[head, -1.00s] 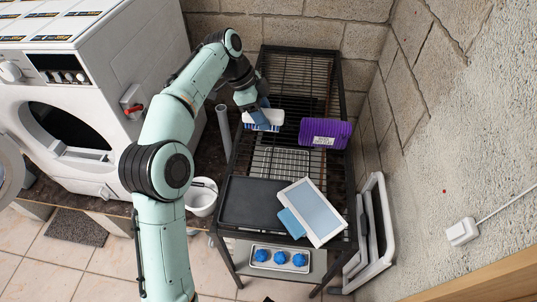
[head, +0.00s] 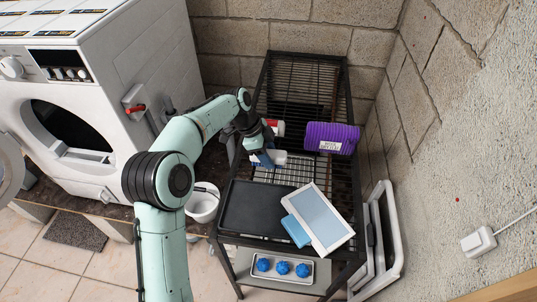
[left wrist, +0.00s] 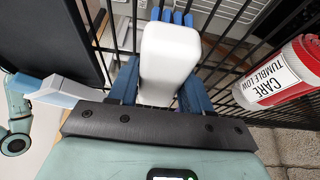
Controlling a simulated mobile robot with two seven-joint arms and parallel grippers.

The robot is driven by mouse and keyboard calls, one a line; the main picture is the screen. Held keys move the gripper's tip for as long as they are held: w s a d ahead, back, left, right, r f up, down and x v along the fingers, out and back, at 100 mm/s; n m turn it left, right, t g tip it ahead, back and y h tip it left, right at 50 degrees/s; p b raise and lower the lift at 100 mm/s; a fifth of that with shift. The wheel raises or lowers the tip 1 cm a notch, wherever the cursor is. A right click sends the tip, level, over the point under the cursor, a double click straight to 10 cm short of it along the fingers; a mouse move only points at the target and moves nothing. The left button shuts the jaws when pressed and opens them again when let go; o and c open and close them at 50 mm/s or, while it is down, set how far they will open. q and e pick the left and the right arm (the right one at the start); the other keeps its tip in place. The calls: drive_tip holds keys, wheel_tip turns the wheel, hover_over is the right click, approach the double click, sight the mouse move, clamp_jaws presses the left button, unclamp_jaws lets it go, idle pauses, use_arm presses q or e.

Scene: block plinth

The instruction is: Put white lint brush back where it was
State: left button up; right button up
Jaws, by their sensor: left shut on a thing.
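The white lint brush (left wrist: 170,50) is held between the blue fingers of my left gripper (left wrist: 160,88) in the left wrist view. Blue bristles or teeth show at its far end. In the head view my left gripper (head: 262,159) is shut on the brush (head: 279,157), over the wire top of the black rack (head: 270,178), just behind the dark tray. The fingers hide part of the brush. I cannot tell whether it touches the wires. My right gripper is in neither view.
A red and white container (head: 277,128) lies behind my gripper; its label reads CARE TUMBLE LOW in the left wrist view (left wrist: 285,75). A purple ribbed box (head: 331,138) is to the right. A dark tray (head: 250,208) and white-framed panel (head: 318,217) lie in front.

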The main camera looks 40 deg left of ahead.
use_arm(q)
drive_tip(key=shift+f, duration=0.1)
drive_tip(key=o, duration=1)
drive_tip(key=shift+r, duration=0.4)
drive_tip(key=p+v, duration=0.2)
drive_tip(key=v, duration=0.9)
drive_tip(key=shift+s+a+r, duration=0.1)
drive_tip(key=shift+a+r, duration=0.1)
drive_tip(key=shift+r, duration=0.1)
